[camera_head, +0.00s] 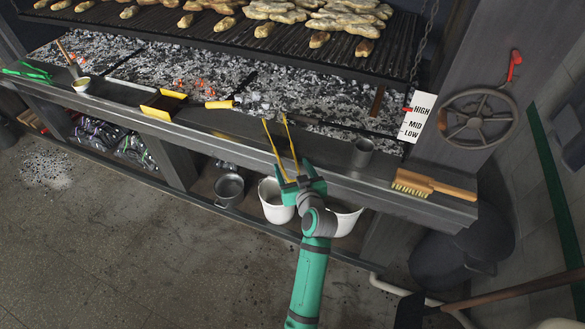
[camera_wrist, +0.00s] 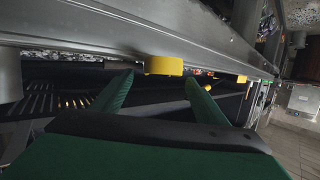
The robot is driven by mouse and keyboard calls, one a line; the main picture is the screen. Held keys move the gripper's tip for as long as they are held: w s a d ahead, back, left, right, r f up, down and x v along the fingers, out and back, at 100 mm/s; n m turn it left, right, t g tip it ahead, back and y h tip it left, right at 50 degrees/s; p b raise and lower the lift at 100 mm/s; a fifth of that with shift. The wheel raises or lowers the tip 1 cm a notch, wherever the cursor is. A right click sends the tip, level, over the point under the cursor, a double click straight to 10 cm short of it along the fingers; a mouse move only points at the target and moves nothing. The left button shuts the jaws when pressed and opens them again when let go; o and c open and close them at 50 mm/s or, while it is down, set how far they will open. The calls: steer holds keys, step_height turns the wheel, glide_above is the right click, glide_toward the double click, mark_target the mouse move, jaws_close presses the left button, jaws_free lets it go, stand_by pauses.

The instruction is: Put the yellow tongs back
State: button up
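The yellow tongs (camera_head: 278,152) lie across the grill's front ledge, their two arms spread toward the coals and their joined end toward me. My gripper (camera_head: 301,178) is at that near end, just off the ledge's front edge. In the wrist view my gripper (camera_wrist: 160,86) has its two green fingers apart. A yellow band, apparently the joined end of the tongs (camera_wrist: 163,65), shows between and just beyond the fingertips. I see no finger clearly pressed on it, and contact is hard to judge.
White buckets (camera_head: 275,201) stand below. A handwheel (camera_head: 478,117) is at right. Bread (camera_head: 320,40) lies on the grate above the coals.

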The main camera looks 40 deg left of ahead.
steer(key=v, duration=1)
steer(key=shift+s+d, duration=0.3)
steer(key=s+d+f+m+t+h, duration=0.2)
steer(key=s+d+f+m+h, duration=0.3)
steer(key=d, duration=0.4)
steer(key=s+d+f+m+t+h, duration=0.2)
steer(key=s+d+f, duration=0.45)
steer(key=d, duration=0.35)
steer(key=s+d+r+m+t+h, duration=0.1)
steer(key=s+d+r+h, duration=0.1)
steer(key=s, duration=0.8)
steer(key=s+d+r+m+t+h, duration=0.1)
steer(key=s+d+r, duration=0.4)
steer(key=s, duration=0.5)
steer(key=shift+d+r+m+h, duration=0.2)
steer(key=shift+d+m+h, duration=0.4)
steer(key=shift+d+h, duration=0.4)
